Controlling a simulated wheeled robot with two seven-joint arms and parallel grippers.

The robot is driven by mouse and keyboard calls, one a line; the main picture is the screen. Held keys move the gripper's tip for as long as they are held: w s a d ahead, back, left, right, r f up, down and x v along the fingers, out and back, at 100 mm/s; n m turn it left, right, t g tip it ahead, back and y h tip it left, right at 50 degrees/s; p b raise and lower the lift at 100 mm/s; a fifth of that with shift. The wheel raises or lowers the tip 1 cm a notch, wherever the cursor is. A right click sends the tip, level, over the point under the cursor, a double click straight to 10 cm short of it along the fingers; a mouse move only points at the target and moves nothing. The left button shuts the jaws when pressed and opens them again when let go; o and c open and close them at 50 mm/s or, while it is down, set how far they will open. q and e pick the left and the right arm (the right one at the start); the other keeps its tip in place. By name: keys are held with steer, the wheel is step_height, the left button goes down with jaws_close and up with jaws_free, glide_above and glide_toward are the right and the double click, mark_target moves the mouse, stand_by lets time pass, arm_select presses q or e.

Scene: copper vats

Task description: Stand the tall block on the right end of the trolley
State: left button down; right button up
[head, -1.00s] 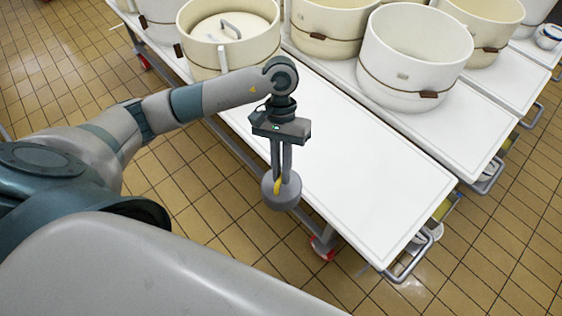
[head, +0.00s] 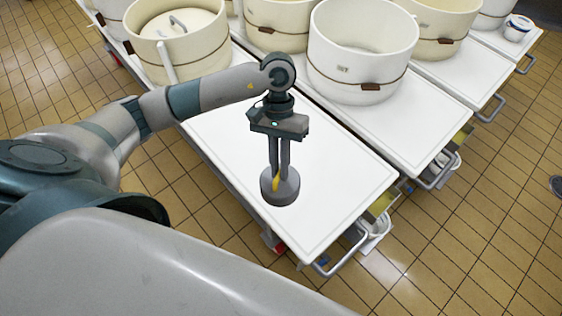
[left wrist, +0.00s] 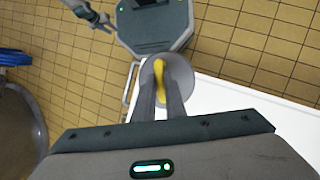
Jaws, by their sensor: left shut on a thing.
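My left gripper (head: 279,174) is shut on a round grey piece with a yellow strip on its top (head: 287,191). The piece hangs below the fingers and looks like a short cylinder, not a tall block. In the head view it appears in front of the white top of the nearest trolley (head: 325,215), towards its right end. I cannot tell its height above the top. In the left wrist view the grey piece (left wrist: 181,73) overlaps the edge of the white top (left wrist: 275,112). What seems to be my right gripper (left wrist: 100,20) shows there, its fingers unclear.
A lidded cream vat (head: 205,55) stands on the trolley's far part. A large open vat (head: 360,75) stands on the trolley behind, with more vats beyond. The right part of the nearest top is bare. A metal handle (head: 345,262) juts from its right end.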

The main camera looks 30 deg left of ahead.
arm_select(q)
steer(key=shift+w+d+r, duration=0.1)
steer(key=shift+w+d, duration=0.2)
steer(key=shift+d, duration=0.05)
